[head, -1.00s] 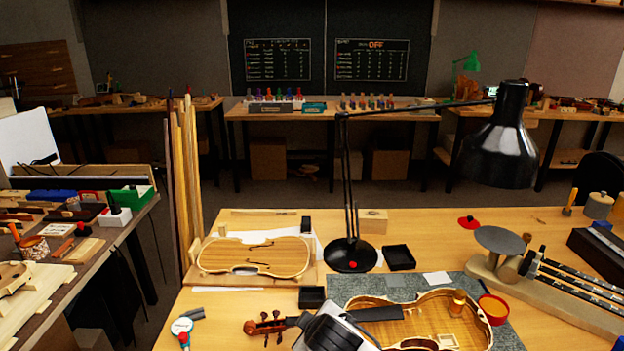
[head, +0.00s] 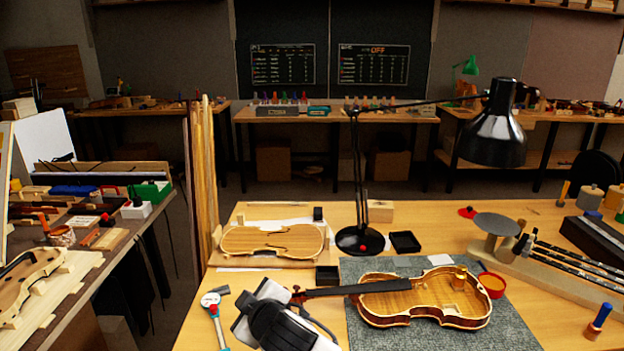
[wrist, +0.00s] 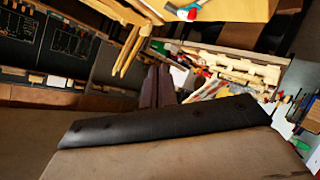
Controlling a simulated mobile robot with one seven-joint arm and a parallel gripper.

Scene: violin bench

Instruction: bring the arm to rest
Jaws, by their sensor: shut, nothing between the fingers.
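In the head view my arm (head: 280,322), white with black parts, is at the bottom edge, over the front of the bench and left of the open violin body (head: 425,300). Its fingers cannot be made out there. In the wrist view the dark fingers of my gripper (wrist: 158,72) are together with nothing between them. They are clear of the bench things, and the view is strongly tilted.
The black lamp (head: 359,238) stands mid-bench, behind the grey mat (head: 375,335). A violin plate (head: 272,240) lies at the back left. A red bowl (head: 491,285) sits right of the violin.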

